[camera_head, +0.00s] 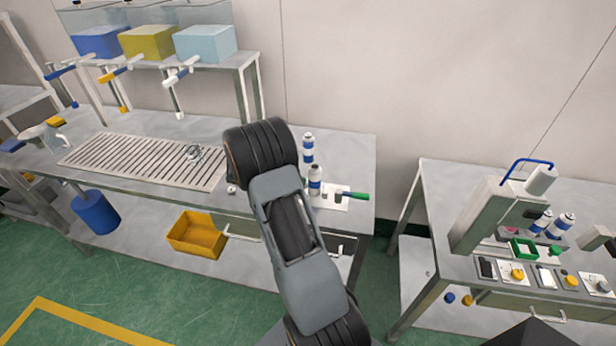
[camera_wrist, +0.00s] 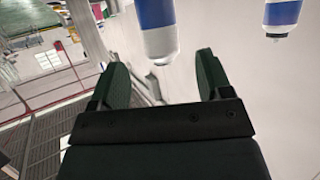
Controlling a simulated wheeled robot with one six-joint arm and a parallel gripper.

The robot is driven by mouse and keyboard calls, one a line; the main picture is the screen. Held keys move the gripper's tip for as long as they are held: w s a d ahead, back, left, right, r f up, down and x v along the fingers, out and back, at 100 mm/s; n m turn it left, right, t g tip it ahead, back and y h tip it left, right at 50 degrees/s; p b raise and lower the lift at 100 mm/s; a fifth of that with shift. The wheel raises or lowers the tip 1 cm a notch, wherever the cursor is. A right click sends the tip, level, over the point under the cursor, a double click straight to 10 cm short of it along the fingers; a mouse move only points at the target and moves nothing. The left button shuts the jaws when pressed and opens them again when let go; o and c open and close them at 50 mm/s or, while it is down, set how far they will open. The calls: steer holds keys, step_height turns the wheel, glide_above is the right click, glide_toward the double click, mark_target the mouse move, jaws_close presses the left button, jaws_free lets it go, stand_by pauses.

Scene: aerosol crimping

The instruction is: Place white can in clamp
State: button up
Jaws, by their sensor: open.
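Two white cans with blue bands stand on the left bench in the head view, one behind (camera_head: 308,149) and one nearer (camera_head: 315,182). In the wrist view, a white-and-blue can (camera_wrist: 158,28) shows just beyond my gripper (camera_wrist: 158,68), in line with the gap between its fingers. A second can (camera_wrist: 282,14) is off to the right. My gripper is open and empty. In the head view, my arm hides it. No clamp is plain to me; a small metal fixture (camera_head: 194,153) sits on the slatted grate, and a green frame (camera_head: 523,248) is on the right bench.
A green-handled tool (camera_head: 352,195) lies on a white sheet beside the cans. A yellow bin (camera_head: 197,234) is on the lower shelf. A grey machine (camera_head: 487,213) stands on the right bench, with more cans (camera_head: 563,225) beside it. A floor gap separates the benches.

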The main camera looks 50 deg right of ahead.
steer(key=w+a+r+n+t+y, duration=0.5)
steer(key=w+a+r+n+t, duration=0.65)
steer(key=a+r+t, duration=0.55)
steer(key=s+a+n+y, duration=0.5)
steer(key=a+n+y, duration=0.15)
steer(key=a, duration=0.25)
steer(key=s+a+f+n+g, duration=0.1)
steer(key=s+f+n+g, duration=0.1)
steer(key=s, duration=0.7)
steer(key=s+a+f+n+g, duration=0.1)
steer(key=s+f+g, duration=0.3)
steer(key=s, duration=0.6)
steer(key=shift+s+a+f+n+g+y+b, duration=0.3)
steer(key=shift+n+g+y, duration=0.25)
steer(key=shift+n, duration=0.35)
steer(key=shift+r, duration=0.1)
